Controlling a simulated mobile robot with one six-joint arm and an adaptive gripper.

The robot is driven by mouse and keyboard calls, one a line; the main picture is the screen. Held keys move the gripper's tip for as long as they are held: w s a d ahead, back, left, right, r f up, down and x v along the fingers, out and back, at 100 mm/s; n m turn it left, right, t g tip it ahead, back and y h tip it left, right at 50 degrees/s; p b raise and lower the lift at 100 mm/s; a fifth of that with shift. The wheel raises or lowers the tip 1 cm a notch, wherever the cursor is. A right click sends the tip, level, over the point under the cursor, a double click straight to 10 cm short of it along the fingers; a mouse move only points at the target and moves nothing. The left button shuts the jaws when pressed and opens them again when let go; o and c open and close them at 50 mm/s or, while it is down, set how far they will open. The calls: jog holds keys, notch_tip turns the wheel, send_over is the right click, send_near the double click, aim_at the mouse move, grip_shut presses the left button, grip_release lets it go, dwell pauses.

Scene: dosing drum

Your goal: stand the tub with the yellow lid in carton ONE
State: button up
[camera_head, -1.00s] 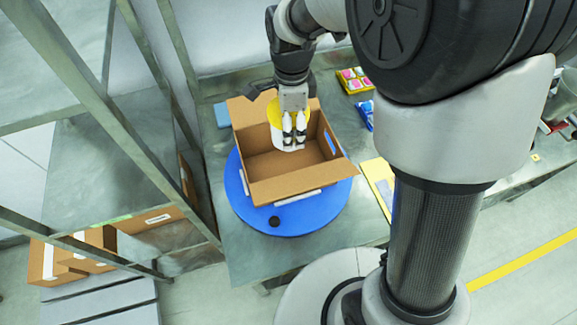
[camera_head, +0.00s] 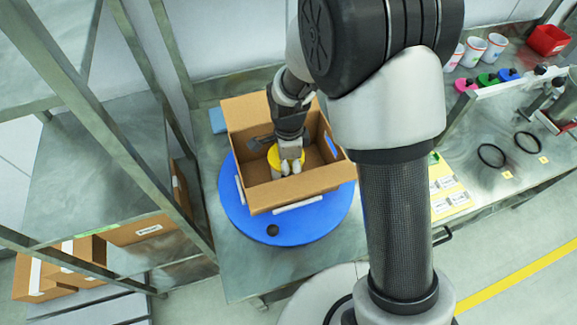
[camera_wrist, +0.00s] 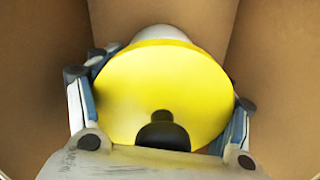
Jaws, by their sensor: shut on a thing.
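The tub with the yellow lid (camera_head: 287,153) is inside the open cardboard carton (camera_head: 262,199), and its yellow lid (camera_wrist: 165,85) fills the middle of the wrist view. My gripper (camera_head: 291,167) is shut on the tub, with a finger on each side of it. The tub looks roughly upright. Its underside is hidden, so I cannot tell whether it touches the carton floor. The carton stands open-topped on a round blue turntable (camera_head: 235,215). No number on the carton is readable.
A steel rack with shelves (camera_head: 95,175) stands at the left, with more cartons (camera_head: 88,250) low on it. White cups (camera_head: 474,52), coloured items (camera_head: 487,82), black rings (camera_head: 491,155) and a red bin (camera_head: 548,40) are on the bench at right. My arm hides the bench's middle.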

jog(key=shift+r, duration=0.1)
jog(key=shift+f, duration=0.25)
jog(key=o, duration=1.1)
jog(key=shift+r, duration=0.1)
jog(key=shift+c, duration=0.2)
